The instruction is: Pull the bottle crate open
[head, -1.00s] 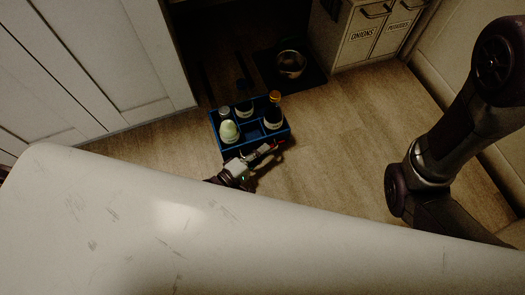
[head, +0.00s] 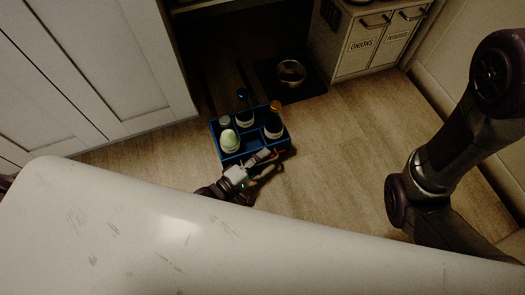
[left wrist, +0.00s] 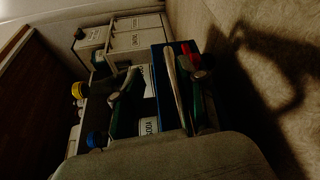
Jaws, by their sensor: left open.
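The blue bottle crate (head: 216,141) stands on the floor at the opening of the dark cupboard. Whether a finger touches the wall I cannot tell. My right arm shows at right; its gripper is out of view.
A white counter (head: 130,230) fills the foreground. A metal bowl (head: 291,73) sits on a dark mat behind the crate. White bins marked onions (head: 361,45) and potatoes stand at back right. The floor (head: 335,150) right of the crate is clear.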

